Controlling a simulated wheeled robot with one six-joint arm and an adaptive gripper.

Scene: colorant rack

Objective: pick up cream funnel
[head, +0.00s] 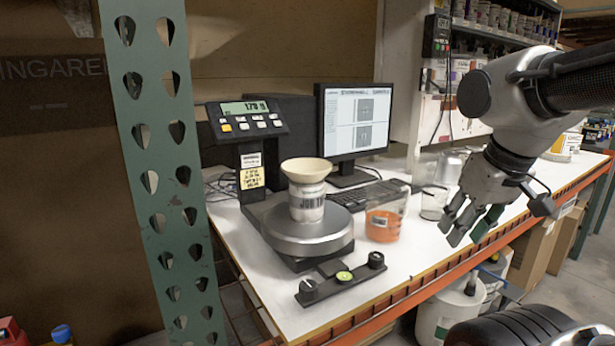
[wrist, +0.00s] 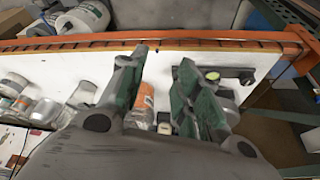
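The cream funnel (head: 306,170) sits on top of a white labelled can (head: 307,203) on the round pan of a scale (head: 308,235), in the head view. It is upright, wide rim up; its lower part is hidden in the can. My gripper (head: 463,232) is to the right of it, over the right part of the table, fingers pointing down. In the wrist view my gripper (wrist: 160,78) has its fingers apart with nothing held between them. I cannot make out the funnel in the wrist view.
A clear container with orange contents (head: 384,220) stands between the scale and my gripper. A black bar with knobs (head: 341,278) lies at the table's front. A monitor (head: 354,122) and keyboard (head: 368,193) stand behind. A green perforated post (head: 165,180) rises at left.

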